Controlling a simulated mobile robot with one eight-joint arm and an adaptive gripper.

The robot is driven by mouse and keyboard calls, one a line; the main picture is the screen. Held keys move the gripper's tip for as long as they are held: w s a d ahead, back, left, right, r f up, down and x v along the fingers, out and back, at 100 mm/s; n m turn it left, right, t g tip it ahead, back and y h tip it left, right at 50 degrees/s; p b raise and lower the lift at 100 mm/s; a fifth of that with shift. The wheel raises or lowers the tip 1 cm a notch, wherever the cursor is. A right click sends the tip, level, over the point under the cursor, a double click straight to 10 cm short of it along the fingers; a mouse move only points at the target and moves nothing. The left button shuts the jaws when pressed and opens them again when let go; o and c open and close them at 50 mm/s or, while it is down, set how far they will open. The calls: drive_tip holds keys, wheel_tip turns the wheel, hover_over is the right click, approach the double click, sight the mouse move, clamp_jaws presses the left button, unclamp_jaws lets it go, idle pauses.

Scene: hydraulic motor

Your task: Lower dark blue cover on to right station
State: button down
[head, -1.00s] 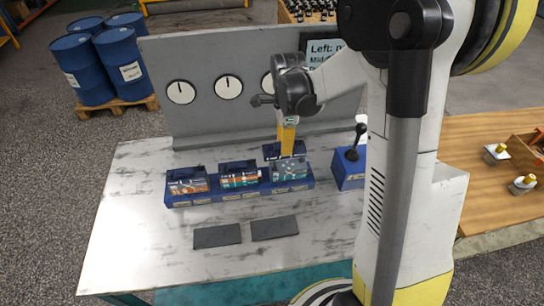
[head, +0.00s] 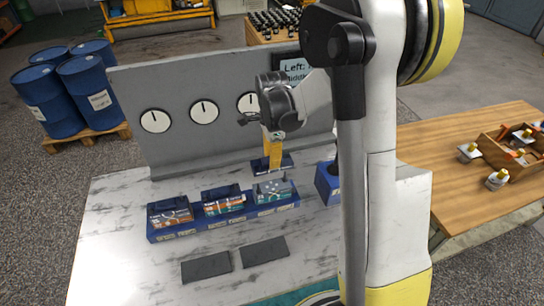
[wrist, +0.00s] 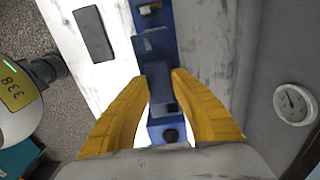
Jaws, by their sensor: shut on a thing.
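My gripper (head: 272,156) points down with its yellow fingers shut on the dark blue cover (head: 259,168). In the head view the cover is just behind and above the right station (head: 272,190) of the blue rack (head: 240,213), with a narrow gap between them. The right station holds a grey and teal motor body, open on top.
A blue lever box (head: 327,183) stands right of the rack, partly behind my arm. A grey panel with dials (head: 204,111) rises behind. Two dark pads (head: 206,265) lie in front. A wooden table (head: 455,195) with parts stands at right. The white tabletop is otherwise clear.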

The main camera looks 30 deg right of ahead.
drive_tip(key=shift+f+b, duration=3.05)
drive_tip(key=shift+f, duration=1.15)
drive_tip(key=shift+f+b, duration=0.5)
drive_tip(key=shift+f, duration=0.05)
drive_tip(key=c, duration=1.1)
unclamp_jaws()
